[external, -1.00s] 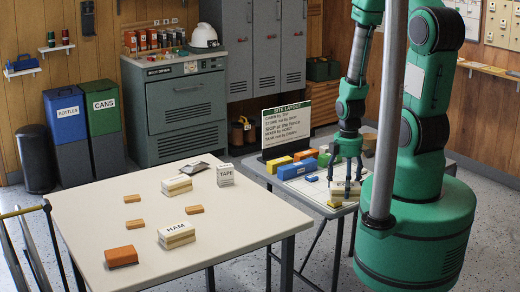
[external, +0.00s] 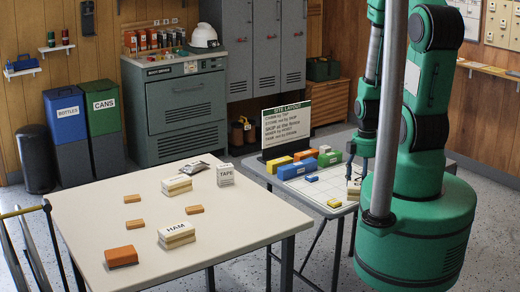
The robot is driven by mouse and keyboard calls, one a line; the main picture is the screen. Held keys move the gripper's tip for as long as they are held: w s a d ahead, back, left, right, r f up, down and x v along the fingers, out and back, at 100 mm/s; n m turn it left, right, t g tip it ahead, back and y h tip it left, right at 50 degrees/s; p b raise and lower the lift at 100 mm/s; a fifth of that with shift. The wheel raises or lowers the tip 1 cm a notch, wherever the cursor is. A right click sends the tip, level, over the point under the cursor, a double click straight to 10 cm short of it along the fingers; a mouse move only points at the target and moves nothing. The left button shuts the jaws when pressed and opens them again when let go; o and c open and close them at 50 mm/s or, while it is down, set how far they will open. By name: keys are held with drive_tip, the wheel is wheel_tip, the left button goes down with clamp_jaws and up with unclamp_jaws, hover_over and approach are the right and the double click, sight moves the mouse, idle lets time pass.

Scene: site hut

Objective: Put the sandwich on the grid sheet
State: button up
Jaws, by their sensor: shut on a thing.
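My gripper (external: 357,174) is over the right part of the far table, partly hidden behind a grey pole. It is shut on a pale sandwich-like block (external: 352,191) with dark lettering, mostly hidden by the pole; I cannot tell if it touches the surface below. The white grid sheet (external: 316,195) lies on that table, with a small blue block (external: 311,179) and a small yellow block (external: 334,203) on it. On the near table, a sandwich marked HAM (external: 177,236) lies at the front and another layered sandwich (external: 177,186) lies farther back.
Larger blue (external: 296,171), yellow (external: 282,163), red (external: 306,155) and green (external: 330,158) blocks stand at the sheet's back, before a SITE LAYOUT sign (external: 286,127). The near table (external: 95,215) also bears a TAPE box (external: 225,175) and several orange-brown blocks.

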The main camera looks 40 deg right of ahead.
drive_tip(key=w+d, duration=0.1)
drive_tip(key=w, duration=0.4)
drive_tip(key=w+d+f+b, duration=0.1)
drive_tip(key=w+d, duration=0.1)
drive_tip(key=w, duration=0.3)
drive_tip(key=w+d+b, duration=0.1)
drive_tip(key=w+d, duration=0.1)
drive_tip(key=w, duration=0.3)
drive_tip(key=shift+d+f, duration=0.15)
drive_tip(key=shift+f, duration=0.1)
drive_tip(key=shift+f+b, duration=0.55)
drive_tip(key=shift+f, duration=1.2)
drive_tip(key=shift+f, duration=0.15)
drive_tip(key=o, duration=1.3)
drive_tip(key=shift+c, duration=0.2)
wheel_tip(320, 180, up, 12)
drive_tip(key=p, duration=0.2)
drive_tip(key=shift+p, duration=0.35)
